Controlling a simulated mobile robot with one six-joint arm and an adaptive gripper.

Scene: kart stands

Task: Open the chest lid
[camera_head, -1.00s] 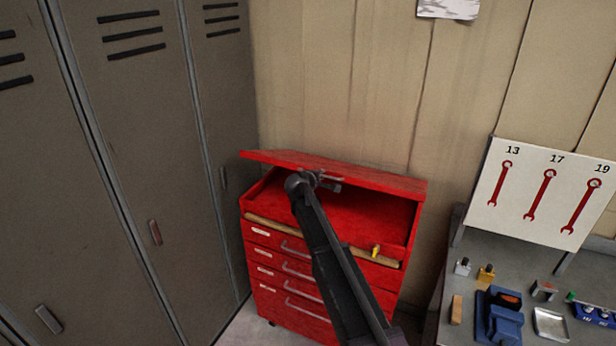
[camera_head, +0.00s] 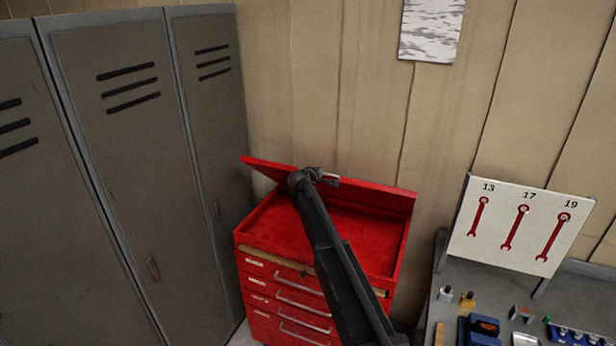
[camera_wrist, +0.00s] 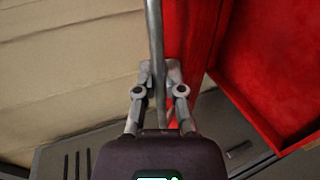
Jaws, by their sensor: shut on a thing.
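The red tool chest (camera_head: 325,237) stands against the wall with its lid (camera_head: 370,196) raised and tilted back, so the red inside of its top compartment shows. My gripper (camera_head: 328,177) is at the upper edge of the lid. In the wrist view my gripper (camera_wrist: 160,78) has its two fingers shut on the lid's metal bar handle (camera_wrist: 154,35). The lid's red surface (camera_wrist: 189,40) lies just beside the fingers. My arm hides part of the chest's interior and drawer fronts.
Grey lockers (camera_head: 120,180) stand close on the left. A bench (camera_head: 475,300) with several small parts and a wrench board (camera_head: 523,223) is on the right. The panelled wall (camera_head: 330,80) is right behind the lid.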

